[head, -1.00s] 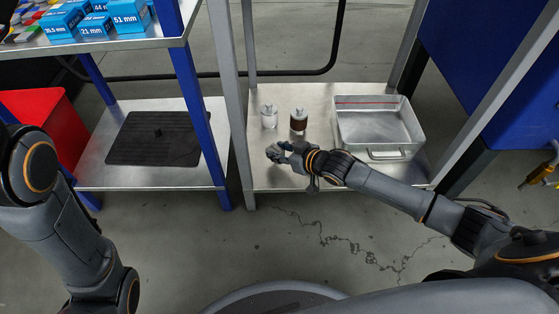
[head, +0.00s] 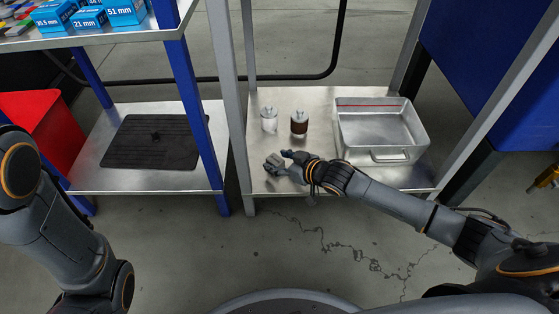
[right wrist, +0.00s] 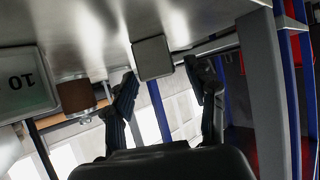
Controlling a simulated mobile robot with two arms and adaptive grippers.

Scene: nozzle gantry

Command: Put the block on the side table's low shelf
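The block (right wrist: 152,57) is a small grey piece with a flat square face. In the right wrist view, which is upside down, it sits at the shelf surface between my right gripper's fingers (right wrist: 163,86). Gaps show between it and both fingertips. In the head view my right gripper (head: 277,162) is open, low over the front left of the side table's low shelf (head: 315,178), with the small grey block between its fingers. My left arm shows at the left edge; its gripper is out of view.
A white-topped jar (head: 268,121) and a brown jar (head: 299,123) stand behind the gripper. A metal tray (head: 382,128) fills the shelf's right. A grey post (head: 230,100) borders the left. A black mat (head: 155,143) lies on the neighbouring shelf.

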